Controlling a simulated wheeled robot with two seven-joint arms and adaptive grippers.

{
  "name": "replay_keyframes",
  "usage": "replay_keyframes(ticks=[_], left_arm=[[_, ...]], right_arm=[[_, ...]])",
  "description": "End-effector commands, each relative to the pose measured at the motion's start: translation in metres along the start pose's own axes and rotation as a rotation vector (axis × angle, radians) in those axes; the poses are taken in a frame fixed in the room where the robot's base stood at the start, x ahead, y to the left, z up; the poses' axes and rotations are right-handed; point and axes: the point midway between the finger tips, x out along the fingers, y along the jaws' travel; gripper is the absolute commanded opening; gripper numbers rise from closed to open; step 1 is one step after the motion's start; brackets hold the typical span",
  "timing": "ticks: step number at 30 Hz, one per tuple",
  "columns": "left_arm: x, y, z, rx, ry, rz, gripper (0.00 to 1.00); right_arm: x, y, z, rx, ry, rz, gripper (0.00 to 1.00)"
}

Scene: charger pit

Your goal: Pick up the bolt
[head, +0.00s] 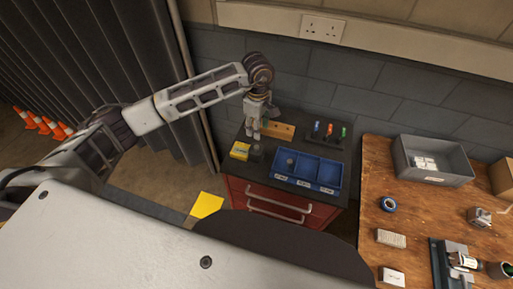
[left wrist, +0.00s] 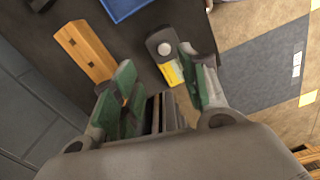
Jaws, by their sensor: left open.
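A small dark block with a round silvery top (left wrist: 165,48), possibly the bolt's head in a holder, sits on the dark cabinet top in the left wrist view. It also shows as a dark block in the head view (head: 257,151). I cannot tell for sure that it is the bolt. My left gripper (head: 253,134) is over the cabinet top, just behind this block. In the left wrist view the left gripper (left wrist: 158,62) is open and empty, with green pads apart and the block beyond the tips. My right gripper is not in view.
A yellow box (head: 240,151), a wooden block with holes (head: 282,131), a blue divided tray (head: 318,187) holding a small round piece (head: 290,162), and a rack of coloured-handled tools (head: 328,141) stand close by. A wooden table (head: 400,212) with a grey bin (head: 452,181) is at right.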

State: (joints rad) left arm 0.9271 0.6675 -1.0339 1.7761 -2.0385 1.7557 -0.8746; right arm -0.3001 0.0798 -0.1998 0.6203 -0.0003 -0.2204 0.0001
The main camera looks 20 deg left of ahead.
Motion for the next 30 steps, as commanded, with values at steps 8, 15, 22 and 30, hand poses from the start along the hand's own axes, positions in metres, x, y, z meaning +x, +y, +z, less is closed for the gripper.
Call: replay_keyframes(ticks=[8, 15, 22, 30], left_arm=[[0.035, -0.001, 0.000, 0.000, -0.001, -0.003, 0.44], [0.045, -0.001, 0.000, 0.001, 0.000, -0.001, 0.44], [0.045, -0.001, 0.000, 0.001, 0.000, 0.000, 0.44], [0.052, -0.003, 0.001, 0.001, -0.001, -0.002, 0.44]], right_arm=[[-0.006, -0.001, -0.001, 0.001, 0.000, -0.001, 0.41], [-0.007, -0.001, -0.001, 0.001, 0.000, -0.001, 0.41], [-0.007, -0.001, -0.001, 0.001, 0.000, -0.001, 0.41], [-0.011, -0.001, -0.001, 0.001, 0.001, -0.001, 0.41]])
